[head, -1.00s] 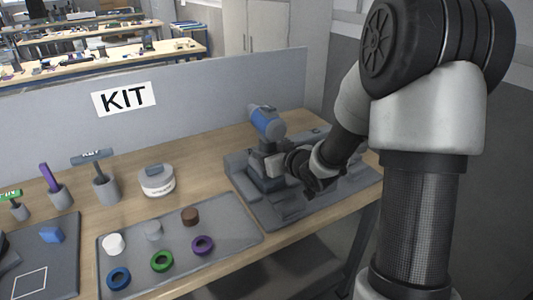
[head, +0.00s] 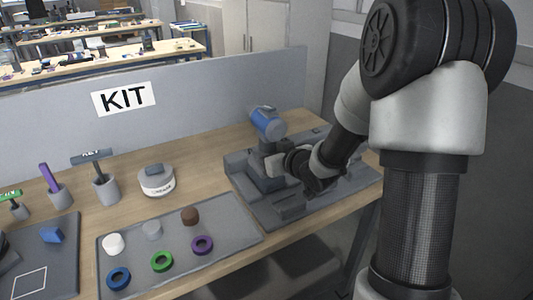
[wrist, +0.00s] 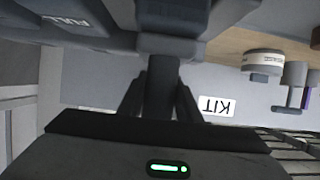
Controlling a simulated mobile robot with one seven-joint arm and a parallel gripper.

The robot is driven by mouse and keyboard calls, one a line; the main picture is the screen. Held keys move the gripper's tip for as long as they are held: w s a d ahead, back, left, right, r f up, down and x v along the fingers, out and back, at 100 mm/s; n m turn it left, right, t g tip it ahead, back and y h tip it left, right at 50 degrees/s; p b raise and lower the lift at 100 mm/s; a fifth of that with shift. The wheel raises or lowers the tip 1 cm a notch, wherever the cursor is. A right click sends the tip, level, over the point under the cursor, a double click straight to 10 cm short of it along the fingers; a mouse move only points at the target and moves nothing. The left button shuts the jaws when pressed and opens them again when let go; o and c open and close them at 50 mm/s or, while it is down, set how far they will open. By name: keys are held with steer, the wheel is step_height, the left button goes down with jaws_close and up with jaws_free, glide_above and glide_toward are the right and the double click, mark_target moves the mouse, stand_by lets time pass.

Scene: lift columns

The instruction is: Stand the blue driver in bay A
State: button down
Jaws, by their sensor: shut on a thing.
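The blue driver (head: 268,122) is upright at the back left of the grey dock (head: 262,216) in the head view, blue body uppermost. My gripper (head: 272,163) is at its dark handle, coming from the right. In the wrist view my gripper (wrist: 160,100) is shut on the driver's dark handle (wrist: 161,75), one finger on each side. The driver's foot is hidden among the dock's dark walls, so I cannot tell whether it touches the bay floor. No bay letter is readable.
A grey tray (head: 232,234) with several coloured rings and caps lies left of the dock. A round white container (head: 156,182) and cups holding tools, one a grey cup (head: 106,190), stand behind it. A grey panel with a KIT sign (head: 124,98) closes off the back.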

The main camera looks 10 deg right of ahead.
steer(key=shift+f+b, duration=0.25)
steer(key=shift+b, duration=0.15)
stand_by(0.4)
